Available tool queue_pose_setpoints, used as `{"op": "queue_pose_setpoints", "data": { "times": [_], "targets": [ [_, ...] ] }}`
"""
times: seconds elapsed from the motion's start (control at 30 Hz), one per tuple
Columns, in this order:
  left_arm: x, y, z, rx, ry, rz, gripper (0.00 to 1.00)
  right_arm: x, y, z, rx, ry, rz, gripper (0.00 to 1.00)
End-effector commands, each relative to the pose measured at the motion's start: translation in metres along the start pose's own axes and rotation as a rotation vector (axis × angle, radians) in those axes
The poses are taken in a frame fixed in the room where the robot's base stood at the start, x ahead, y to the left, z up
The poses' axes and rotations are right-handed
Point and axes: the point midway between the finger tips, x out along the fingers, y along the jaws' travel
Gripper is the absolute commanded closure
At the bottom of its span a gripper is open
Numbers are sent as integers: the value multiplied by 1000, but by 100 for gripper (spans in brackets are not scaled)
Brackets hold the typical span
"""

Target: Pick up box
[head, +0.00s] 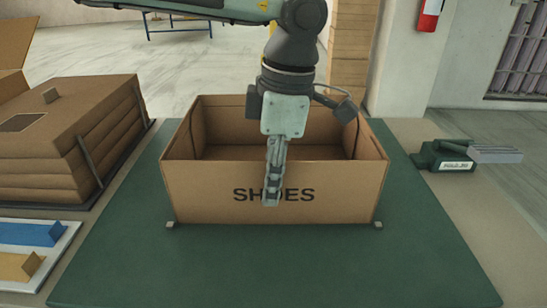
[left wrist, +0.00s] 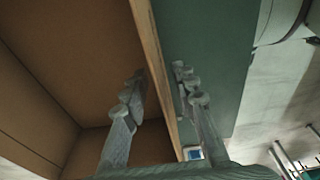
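The box (head: 335,195) is an open, empty-looking brown carton with "SHOES" printed on its near wall, upright on the green mat (head: 270,265). My left gripper (head: 272,190) points down at the middle of the near wall, one finger covering part of the lettering. In the left wrist view, its fingers (left wrist: 158,88) straddle the box wall (left wrist: 150,40), one on the brown inner side and one on the green mat side. They look parted, with a small gap to the wall. My right gripper is in neither view.
A stack of flat brown cartons (head: 110,130) stands at the left, with a white tray (head: 60,245) holding blue and tan pieces in front. A green tool with a grey end (head: 450,155) lies at the right. The mat in front of the box is clear.

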Motion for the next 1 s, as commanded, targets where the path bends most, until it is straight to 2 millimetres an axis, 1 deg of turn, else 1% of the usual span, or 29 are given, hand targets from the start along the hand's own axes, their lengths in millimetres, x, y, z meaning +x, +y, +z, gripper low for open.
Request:
{"op": "queue_pose_setpoints", "data": {
  "times": [0.1,0.2,0.3,0.47,0.5,0.57,0.7,0.73,1.0],
  "targets": [
    [19,-3,3,0,2,-1,72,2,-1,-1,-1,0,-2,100],
    [29,-3,3,-2,1,-1,72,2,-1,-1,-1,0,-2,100],
    [33,-3,3,-2,-1,0,72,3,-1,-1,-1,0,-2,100],
    [33,-3,3,-1,-1,0,72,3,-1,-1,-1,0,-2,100],
    [33,-3,3,-1,-1,0,74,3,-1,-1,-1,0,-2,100],
    [33,-3,3,-1,-1,0,81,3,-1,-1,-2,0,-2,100],
    [33,-3,3,-1,-1,0,98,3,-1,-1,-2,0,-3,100],
    [33,-3,3,-1,-1,0,100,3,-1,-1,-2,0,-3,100],
    [32,-2,3,-1,-1,1,100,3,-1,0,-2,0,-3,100]
  ]
}}
